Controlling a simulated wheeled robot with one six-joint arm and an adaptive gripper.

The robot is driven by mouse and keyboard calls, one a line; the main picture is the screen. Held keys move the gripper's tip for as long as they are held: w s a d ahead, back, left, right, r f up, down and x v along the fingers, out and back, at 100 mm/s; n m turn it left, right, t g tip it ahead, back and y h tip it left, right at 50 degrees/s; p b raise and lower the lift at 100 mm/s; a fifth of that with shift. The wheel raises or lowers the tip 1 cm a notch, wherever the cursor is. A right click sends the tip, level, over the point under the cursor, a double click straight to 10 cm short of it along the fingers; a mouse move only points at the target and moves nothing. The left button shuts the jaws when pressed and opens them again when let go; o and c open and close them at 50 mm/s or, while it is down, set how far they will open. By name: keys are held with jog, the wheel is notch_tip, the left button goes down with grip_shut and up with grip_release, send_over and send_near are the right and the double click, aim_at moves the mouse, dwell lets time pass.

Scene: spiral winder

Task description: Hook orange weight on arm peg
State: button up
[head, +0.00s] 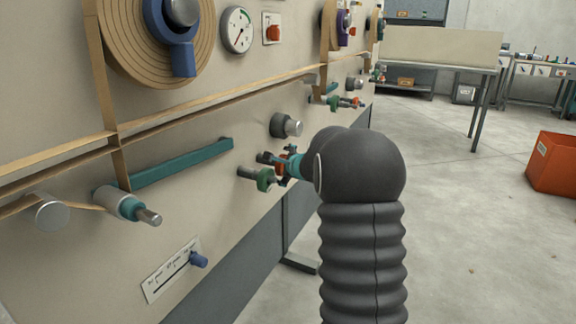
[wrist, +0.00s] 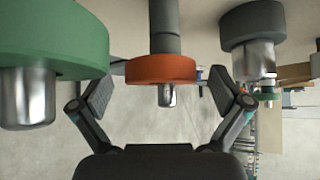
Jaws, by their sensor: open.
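The orange weight (wrist: 160,70) is a thick disc on a grey post, with a short metal tip showing below it in the wrist view. My gripper (wrist: 160,92) is open, with one finger on each side of the orange weight; I cannot tell whether either finger touches it. In the head view my gripper (head: 284,161) is at the machine panel, and it and my arm largely hide the orange weight. A teal arm (head: 182,163) on the panel has a roller and a bare metal peg (head: 150,217) at its left end.
A green weight (wrist: 50,45) hangs close to the left finger in the wrist view. A dark knob with a metal end (wrist: 252,40) is close to the right finger. A slider with a blue knob (head: 199,260) sits low on the panel.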

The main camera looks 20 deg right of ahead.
jog(key=shift+w+f, duration=0.2)
jog(key=shift+w, duration=0.3)
jog(key=shift+r, duration=0.1)
jog(key=c, duration=1.8)
jog(key=shift+o, duration=0.2)
jog(key=shift+b, duration=0.55)
jog(key=shift+b, duration=0.4)
